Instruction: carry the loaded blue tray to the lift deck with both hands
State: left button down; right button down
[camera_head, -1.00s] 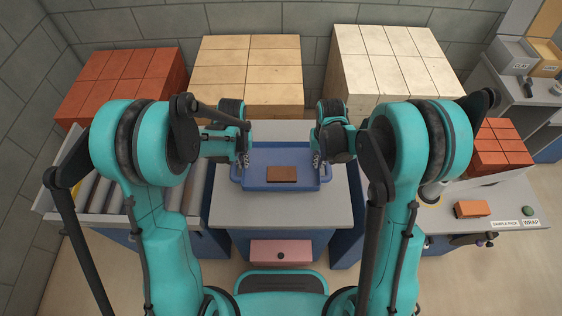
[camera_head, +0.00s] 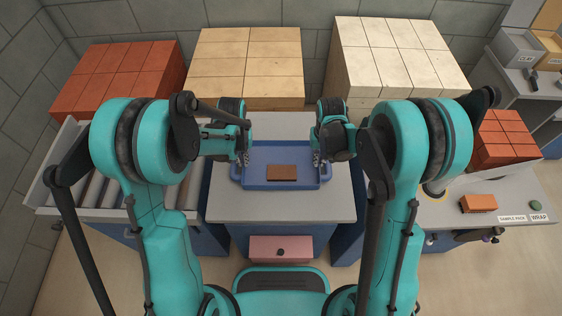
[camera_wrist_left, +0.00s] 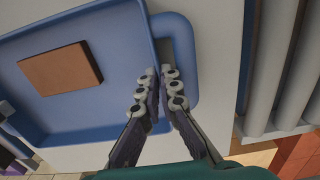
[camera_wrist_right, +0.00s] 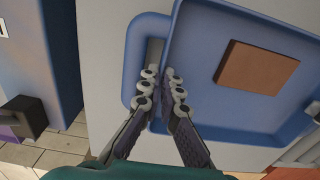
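The blue tray (camera_head: 253,186) is over the grey table in the middle of the head view and looks level. One flat brown brick (camera_head: 282,172) lies in it. My left gripper (camera_head: 243,160) is at the tray's left end; in the left wrist view its fingers (camera_wrist_left: 160,74) are close together on the tray's side handle (camera_wrist_left: 190,60). My right gripper (camera_head: 318,160) is at the right end, and in the right wrist view its fingers (camera_wrist_right: 160,76) are close together at the other handle (camera_wrist_right: 134,60). I cannot tell whether the tray touches the surface below.
The grey table top (camera_head: 280,208) has bare room in front of the tray. Rollers (camera_head: 98,190) lie to the left. Red (camera_head: 115,72), tan (camera_head: 245,65) and cream (camera_head: 400,55) brick stacks stand behind. A side bench at right holds an orange brick (camera_head: 478,203).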

pick_arm(q)
jog(key=shift+f, duration=0.5)
pick_arm(e)
jog(key=shift+f, duration=0.5)
pick_arm(q)
jog(key=c, duration=1.7)
grip_release()
jog(key=shift+r, duration=0.1)
pick_arm(e)
jog(key=c, duration=1.7)
grip_release()
jog(key=shift+r, duration=0.1)
pick_arm(q)
jog(key=shift+r, duration=0.15)
notch_tip(320, 180, up, 7)
jog(key=shift+r, duration=0.3)
pick_arm(e)
jog(key=shift+r, duration=0.15)
notch_tip(320, 180, up, 12)
jog(key=shift+f, duration=0.1)
pick_arm(q)
jog(key=shift+r, duration=0.1)
